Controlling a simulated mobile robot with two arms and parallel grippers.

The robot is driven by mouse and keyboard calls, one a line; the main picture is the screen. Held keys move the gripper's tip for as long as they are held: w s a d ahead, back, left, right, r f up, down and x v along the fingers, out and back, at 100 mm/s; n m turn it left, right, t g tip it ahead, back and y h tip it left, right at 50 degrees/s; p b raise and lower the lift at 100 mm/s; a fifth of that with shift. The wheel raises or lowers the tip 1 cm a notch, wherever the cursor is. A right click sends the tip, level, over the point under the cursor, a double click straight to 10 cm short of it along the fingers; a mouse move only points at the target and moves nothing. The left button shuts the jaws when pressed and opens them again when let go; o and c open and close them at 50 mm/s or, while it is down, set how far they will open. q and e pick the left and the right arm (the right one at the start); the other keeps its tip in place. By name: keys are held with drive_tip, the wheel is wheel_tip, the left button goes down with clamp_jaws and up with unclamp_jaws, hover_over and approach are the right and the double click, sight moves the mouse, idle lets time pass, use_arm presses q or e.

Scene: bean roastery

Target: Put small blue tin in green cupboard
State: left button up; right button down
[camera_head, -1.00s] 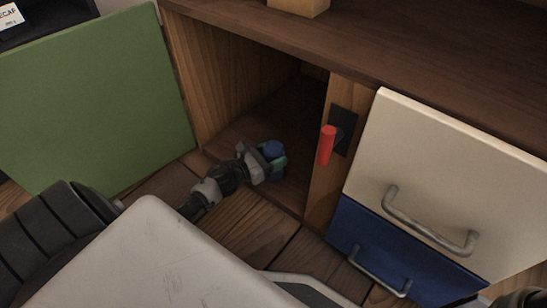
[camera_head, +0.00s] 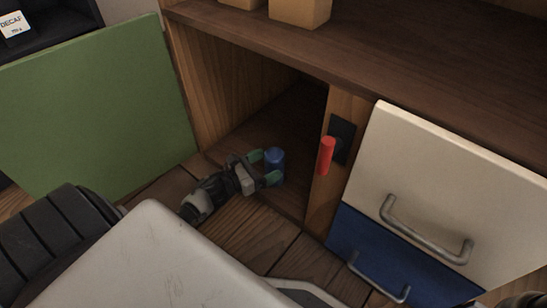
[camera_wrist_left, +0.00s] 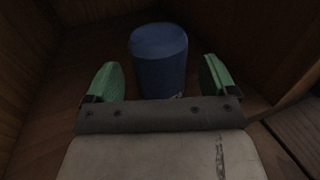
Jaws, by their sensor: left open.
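The small blue tin (camera_head: 275,160) stands upright on the floor of the cupboard, just inside its opening. It also shows in the left wrist view (camera_wrist_left: 158,60). The green cupboard door (camera_head: 100,105) is swung wide open to the left. My left gripper (camera_head: 265,167) is open at the cupboard mouth, its green-padded fingers apart on either side of the tin. In the left wrist view, gaps show between the tin and both fingers (camera_wrist_left: 160,82). My right gripper is not seen.
A red handle (camera_head: 326,155) sticks out on the post right of the opening. A cream drawer front (camera_head: 450,185) and a blue drawer front (camera_head: 385,250) with metal handles are further right. The counter (camera_head: 400,50) overhangs the cupboard and carries cardboard-coloured boxes (camera_head: 300,10).

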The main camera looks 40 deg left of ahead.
use_arm(q)
drive_tip(key=p+v, duration=0.2)
drive_tip(key=v, duration=0.6)
drive_tip(key=shift+s+p, duration=0.4)
drive_tip(key=shift+a, duration=0.15)
